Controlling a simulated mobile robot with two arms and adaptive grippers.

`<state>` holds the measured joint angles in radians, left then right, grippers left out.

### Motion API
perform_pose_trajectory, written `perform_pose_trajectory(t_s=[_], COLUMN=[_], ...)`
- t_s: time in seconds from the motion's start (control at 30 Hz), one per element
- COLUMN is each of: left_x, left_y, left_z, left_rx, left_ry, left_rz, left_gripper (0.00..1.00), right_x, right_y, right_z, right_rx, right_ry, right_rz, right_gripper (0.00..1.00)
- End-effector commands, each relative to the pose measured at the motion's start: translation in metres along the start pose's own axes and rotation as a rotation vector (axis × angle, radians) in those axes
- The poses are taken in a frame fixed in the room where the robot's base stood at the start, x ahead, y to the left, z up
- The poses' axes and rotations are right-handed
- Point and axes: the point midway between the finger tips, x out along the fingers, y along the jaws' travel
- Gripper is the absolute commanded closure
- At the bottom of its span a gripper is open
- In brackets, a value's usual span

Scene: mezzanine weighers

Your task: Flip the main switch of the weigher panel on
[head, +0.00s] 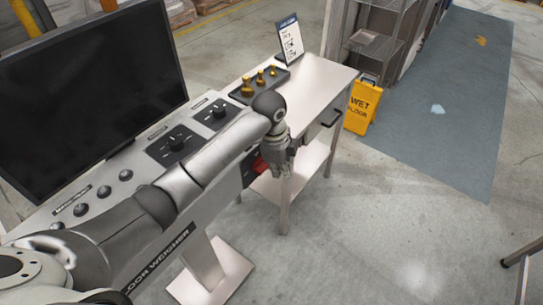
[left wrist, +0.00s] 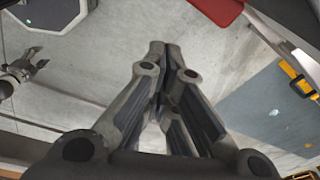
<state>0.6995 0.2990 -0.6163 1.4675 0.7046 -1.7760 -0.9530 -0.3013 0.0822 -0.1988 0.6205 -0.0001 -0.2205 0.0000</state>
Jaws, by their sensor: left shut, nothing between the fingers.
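The weigher panel is the grey sloped console (head: 205,225) that runs along the left of the head view. A red switch part (head: 259,164) shows at its right end, partly hidden by my left gripper. A red piece also shows at the top edge of the left wrist view (left wrist: 220,8). My left gripper (head: 285,170) points down beside this red part, shut and empty. Its closed fingers also fill the middle of the left wrist view (left wrist: 166,62). I cannot tell whether it touches the red part. My right gripper (left wrist: 34,72) shows small at the left wrist view's left edge, its fingers apart.
A dark monitor (head: 90,85) stands on the console. A bench (head: 318,82) behind carries brass weights (head: 260,80) and a sign card (head: 290,42).

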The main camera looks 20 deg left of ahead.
Motion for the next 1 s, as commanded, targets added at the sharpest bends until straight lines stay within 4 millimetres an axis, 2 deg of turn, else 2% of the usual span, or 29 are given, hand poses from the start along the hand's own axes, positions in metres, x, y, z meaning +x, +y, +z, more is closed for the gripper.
perform_pose_trajectory(t_s=[0.03,0.2,0.3,0.4,0.8,1.0], left_x=[-0.026,-0.091,-0.117,-0.132,-0.137,-0.122], left_y=[-0.015,-0.037,-0.043,-0.046,-0.046,-0.045], left_z=[0.004,0.013,0.018,0.021,0.022,0.024], left_rx=[0.065,0.25,0.315,0.353,0.367,0.366], left_ry=[-0.026,-0.084,-0.104,-0.115,-0.118,-0.117], left_rz=[0.001,0.042,0.062,0.074,0.078,0.081], left_gripper=[1.0,1.0,1.0,1.0,1.0,1.0], right_x=[0.0,-0.001,-0.001,-0.001,-0.001,-0.007], right_y=[0.0,0.0,0.0,0.0,-0.001,-0.003], right_z=[0.002,0.003,0.002,0.001,-0.001,-0.003], right_rx=[0.0,0.0,0.0,0.0,0.0,0.0], right_ry=[-0.003,-0.005,-0.003,-0.002,0.001,0.003], right_rz=[0.0,0.0,0.0,0.0,-0.001,-0.004], right_gripper=[0.47,0.47,0.47,0.47,0.47,0.47])
